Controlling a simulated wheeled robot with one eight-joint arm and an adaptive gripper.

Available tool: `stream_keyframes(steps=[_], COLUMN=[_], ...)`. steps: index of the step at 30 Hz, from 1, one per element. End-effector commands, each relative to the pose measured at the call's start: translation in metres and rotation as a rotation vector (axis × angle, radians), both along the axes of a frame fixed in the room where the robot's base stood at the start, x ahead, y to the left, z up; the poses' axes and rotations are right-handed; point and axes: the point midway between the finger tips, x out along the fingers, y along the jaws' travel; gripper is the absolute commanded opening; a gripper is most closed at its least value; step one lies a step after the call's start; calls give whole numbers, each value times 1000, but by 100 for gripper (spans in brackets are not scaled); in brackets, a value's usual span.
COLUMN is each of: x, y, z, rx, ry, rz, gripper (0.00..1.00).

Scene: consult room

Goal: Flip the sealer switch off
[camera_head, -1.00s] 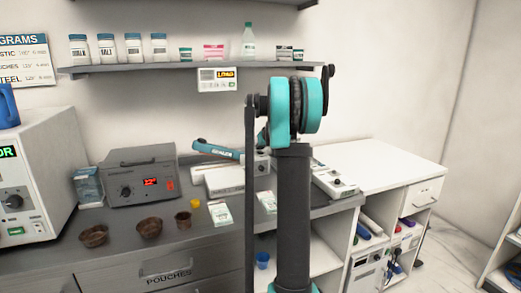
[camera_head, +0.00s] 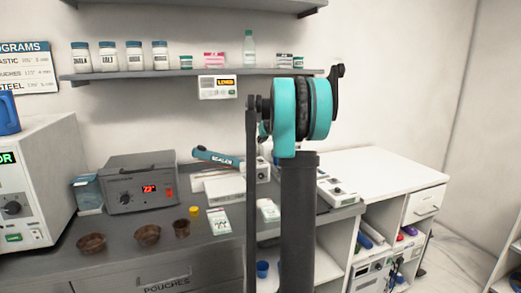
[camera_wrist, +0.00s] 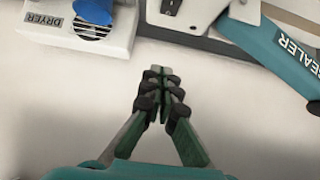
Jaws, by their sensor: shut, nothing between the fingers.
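The sealer has a teal arm lettered SEALER (camera_head: 217,157) and a white body on the grey counter, left of my arm in the head view. In the wrist view its teal arm (camera_wrist: 280,50) slants across the upper right, beside white and dark body parts at the top. My gripper (camera_wrist: 159,75) is shut and empty in the middle of the wrist view. Its tips point toward the sealer's body and appear apart from it, over a pale surface. In the head view the gripper is hidden behind my arm.
A white unit labelled DRYER (camera_wrist: 115,35), with a blue piece on it, is left of the sealer in the wrist view. A shelf (camera_head: 190,73) with jars hangs above.

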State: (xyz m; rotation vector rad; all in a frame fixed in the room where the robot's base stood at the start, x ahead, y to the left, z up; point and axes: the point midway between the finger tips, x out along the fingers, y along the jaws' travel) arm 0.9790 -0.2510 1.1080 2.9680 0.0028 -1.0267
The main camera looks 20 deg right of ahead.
Motion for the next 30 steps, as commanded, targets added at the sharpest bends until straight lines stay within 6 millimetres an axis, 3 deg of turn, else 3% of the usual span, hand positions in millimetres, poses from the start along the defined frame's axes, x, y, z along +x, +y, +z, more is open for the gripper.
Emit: stream_keyframes(steps=[3,10,30], x=[-15,-31,-34], y=[0,0,0], z=[18,39,43], rx=[1,1,0], ry=[0,0,0], rz=[-1,-1,0], gripper=[0,0,0])
